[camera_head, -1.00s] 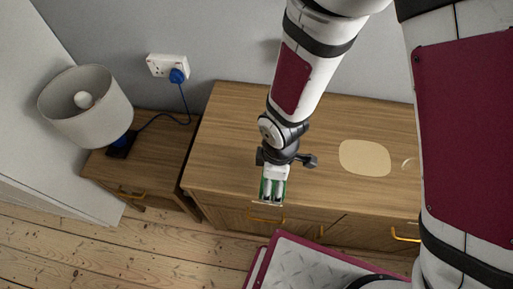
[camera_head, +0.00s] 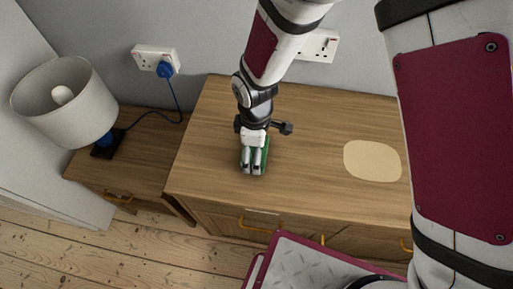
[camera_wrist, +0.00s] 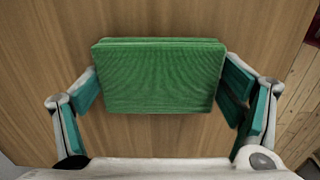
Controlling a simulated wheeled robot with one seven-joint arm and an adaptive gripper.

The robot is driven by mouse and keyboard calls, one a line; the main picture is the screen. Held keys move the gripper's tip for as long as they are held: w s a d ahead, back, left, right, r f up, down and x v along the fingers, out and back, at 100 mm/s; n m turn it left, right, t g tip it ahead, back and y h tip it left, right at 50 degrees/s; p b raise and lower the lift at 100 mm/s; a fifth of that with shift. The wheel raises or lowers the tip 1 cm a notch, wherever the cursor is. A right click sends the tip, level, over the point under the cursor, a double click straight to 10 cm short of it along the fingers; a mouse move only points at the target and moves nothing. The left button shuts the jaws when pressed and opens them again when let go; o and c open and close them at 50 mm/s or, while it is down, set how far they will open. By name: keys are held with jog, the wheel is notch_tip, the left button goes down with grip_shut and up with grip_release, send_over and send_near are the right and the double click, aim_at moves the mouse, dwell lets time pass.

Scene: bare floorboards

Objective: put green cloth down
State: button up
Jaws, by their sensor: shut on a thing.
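The green cloth (camera_wrist: 160,78) is a folded, ribbed rectangular block between the two finger pads in the wrist view. My gripper (camera_head: 254,168) is shut on it, with the pads at its left and right ends. In the head view only slivers of the green cloth (camera_head: 265,158) show around the fingers. The cloth is over the wooden dresser top (camera_head: 310,130), near its front left part. I cannot tell whether it touches the wood. A pale cream rounded patch (camera_head: 372,161) lies on the dresser top to the right of my gripper.
A lower wooden nightstand (camera_head: 135,160) stands left of the dresser, with a white-shaded lamp (camera_head: 62,100) on it. A blue cable (camera_head: 178,105) runs to the wall socket (camera_head: 150,58). The dresser top around my gripper is clear.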

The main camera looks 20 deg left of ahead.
jog(key=shift+f, duration=0.1)
jog(key=o, duration=1.3)
notch_tip(320, 180, up, 12)
jog(key=shift+r, duration=0.2)
